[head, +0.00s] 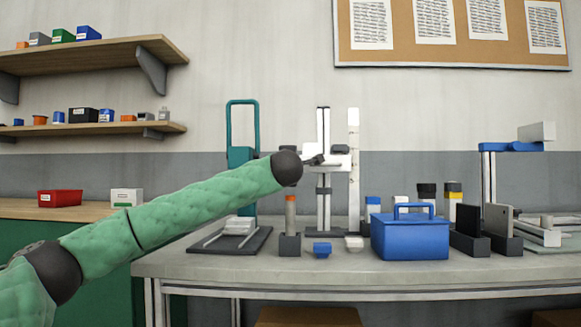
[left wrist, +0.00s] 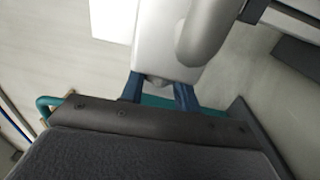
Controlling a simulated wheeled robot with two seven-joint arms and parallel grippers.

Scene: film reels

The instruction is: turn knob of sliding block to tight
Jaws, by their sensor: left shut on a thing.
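The white sliding block (head: 338,162) sits partway up an upright column (head: 323,205) of a stand on the table. My left arm reaches in from the left, and my left gripper (head: 316,160) is at the block's left side, small and dark in the head view. In the left wrist view the two blue fingers of the gripper (left wrist: 158,92) are on either side of a small grey knob (left wrist: 158,80) at the edge of the pale block (left wrist: 165,50). The gripper is shut on the knob, which is mostly hidden. My right gripper is in neither view.
A blue toolbox (head: 410,236), dark bookend-like blocks (head: 468,242) and several small bottles stand right of the stand. A teal frame (head: 242,155) stands behind my arm. Wooden shelves (head: 90,129) hang at left.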

